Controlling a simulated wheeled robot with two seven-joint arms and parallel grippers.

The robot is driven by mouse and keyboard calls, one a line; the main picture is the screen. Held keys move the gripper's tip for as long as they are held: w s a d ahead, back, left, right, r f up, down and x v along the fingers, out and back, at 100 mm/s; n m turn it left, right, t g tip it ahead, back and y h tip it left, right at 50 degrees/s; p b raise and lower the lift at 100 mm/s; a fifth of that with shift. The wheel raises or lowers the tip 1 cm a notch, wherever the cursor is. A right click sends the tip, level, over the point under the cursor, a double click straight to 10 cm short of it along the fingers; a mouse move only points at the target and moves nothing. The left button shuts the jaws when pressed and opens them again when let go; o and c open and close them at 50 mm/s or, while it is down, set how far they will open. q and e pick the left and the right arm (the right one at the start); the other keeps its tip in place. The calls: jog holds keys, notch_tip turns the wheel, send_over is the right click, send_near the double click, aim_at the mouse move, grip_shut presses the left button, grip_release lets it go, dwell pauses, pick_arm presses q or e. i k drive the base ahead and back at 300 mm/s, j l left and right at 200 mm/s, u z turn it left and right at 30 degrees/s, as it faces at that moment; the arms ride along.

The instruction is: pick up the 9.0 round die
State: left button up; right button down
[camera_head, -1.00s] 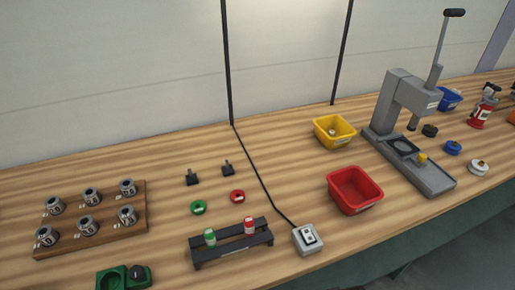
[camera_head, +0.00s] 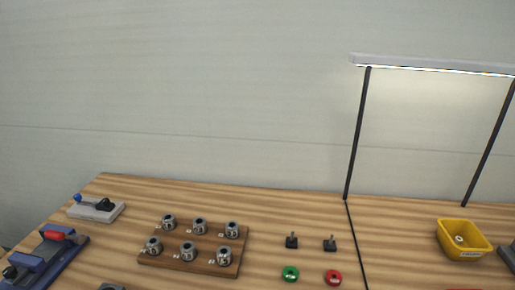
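Several round metal dies stand in two rows on a wooden board (camera_head: 205,268) left of centre on the table. The back row holds a left die (camera_head: 168,222), a middle die (camera_head: 199,227) and a right die (camera_head: 232,230). The front row holds a left die (camera_head: 153,246), a middle die (camera_head: 187,251) and a right die (camera_head: 223,257). Small labels are beside them, but they are too small to read, so I cannot tell which die is the 9.0. Neither of my grippers is in view.
A blue vise-like device (camera_head: 48,258) with a red part and a grey block (camera_head: 96,210) with a black knob are at the left. Green (camera_head: 290,273) and red rings (camera_head: 333,277) and two black pieces (camera_head: 292,241) lie right of the board. A yellow bin (camera_head: 463,240) stands far right.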

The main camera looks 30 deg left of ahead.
aim_at(154, 247)
jog(key=u, duration=1.7)
